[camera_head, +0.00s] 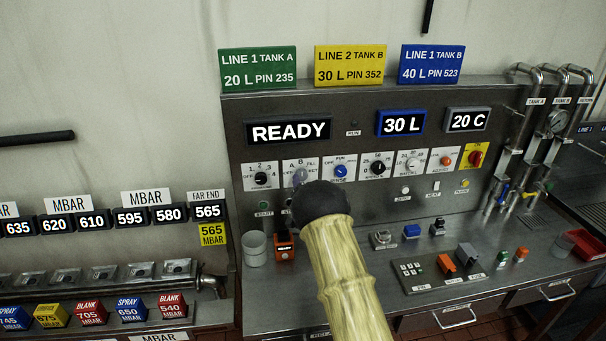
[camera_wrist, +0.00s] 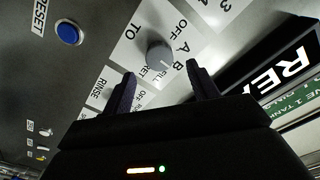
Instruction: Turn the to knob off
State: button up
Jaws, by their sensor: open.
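In the head view the fingers are mostly hidden behind my wrist.
A black knob (camera_head: 261,179) is left of the TO plate and a blue knob (camera_head: 340,171) right of it. A blue RESET button (camera_wrist: 69,32) shows in the wrist view. The READY display (camera_head: 289,131) hangs above. A grey cup (camera_head: 255,249) stands on the counter below.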

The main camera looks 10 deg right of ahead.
aim_at(303, 176)
jog(key=shift+w+p, duration=0.95)
jog(key=shift+w, duration=1.75)
jog(key=c, duration=1)
